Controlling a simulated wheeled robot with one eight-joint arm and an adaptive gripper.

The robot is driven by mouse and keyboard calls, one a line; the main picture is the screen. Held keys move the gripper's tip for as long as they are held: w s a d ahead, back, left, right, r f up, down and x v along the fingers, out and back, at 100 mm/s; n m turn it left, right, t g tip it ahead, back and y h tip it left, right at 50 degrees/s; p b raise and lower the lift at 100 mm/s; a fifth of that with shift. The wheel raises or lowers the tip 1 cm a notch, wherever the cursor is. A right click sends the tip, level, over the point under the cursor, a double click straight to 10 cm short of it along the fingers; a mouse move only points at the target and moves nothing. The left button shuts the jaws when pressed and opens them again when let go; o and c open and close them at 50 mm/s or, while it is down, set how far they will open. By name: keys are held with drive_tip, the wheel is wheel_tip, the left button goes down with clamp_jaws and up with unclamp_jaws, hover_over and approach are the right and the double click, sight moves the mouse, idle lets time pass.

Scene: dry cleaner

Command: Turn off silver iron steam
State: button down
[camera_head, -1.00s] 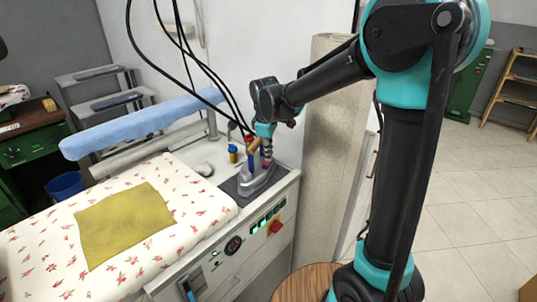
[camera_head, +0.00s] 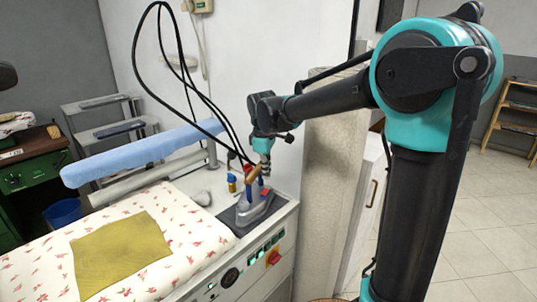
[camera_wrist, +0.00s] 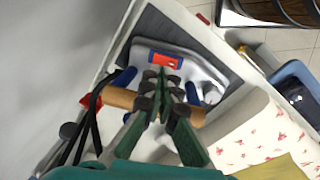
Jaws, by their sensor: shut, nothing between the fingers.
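The silver iron (camera_head: 252,208) stands on a dark rest pad at the right end of the ironing board. It has a wooden handle (camera_wrist: 120,98) and blue parts, and a blue-and-red piece (camera_wrist: 165,60) shows on its body in the wrist view. My gripper (camera_wrist: 170,78) is shut and empty, its fingertips over the iron just beyond the handle and near the blue-and-red piece. I cannot tell if the fingertips touch it. In the head view my gripper (camera_head: 264,170) is at the iron's top, and parts of the iron are hidden behind it.
A floral ironing board (camera_head: 180,240) with a mustard cloth (camera_head: 120,255) lies left of the iron. A blue padded sleeve arm (camera_head: 140,152) is behind it. Black cables (camera_head: 190,80) hang over the iron. The control panel (camera_head: 265,250) has a red knob (camera_head: 273,257).

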wheel_tip(320, 180, up, 9)
drive_tip(key=w, duration=0.1)
drive_tip(key=shift+f, duration=0.2)
drive_tip(key=shift+d, duration=0.15)
drive_tip(key=s+d+f+m+t, duration=0.2)
drive_tip(key=s+d+f+m, duration=1.2)
drive_tip(key=s+d+f, duration=0.6)
drive_tip(key=d+f, duration=0.3)
drive_tip(key=d, duration=0.1)
drive_tip(key=shift+s+d+m+t, duration=0.2)
drive_tip(key=shift+d+m+t, duration=0.05)
drive_tip(key=shift+m+t, duration=0.15)
drive_tip(key=shift+f, duration=0.1)
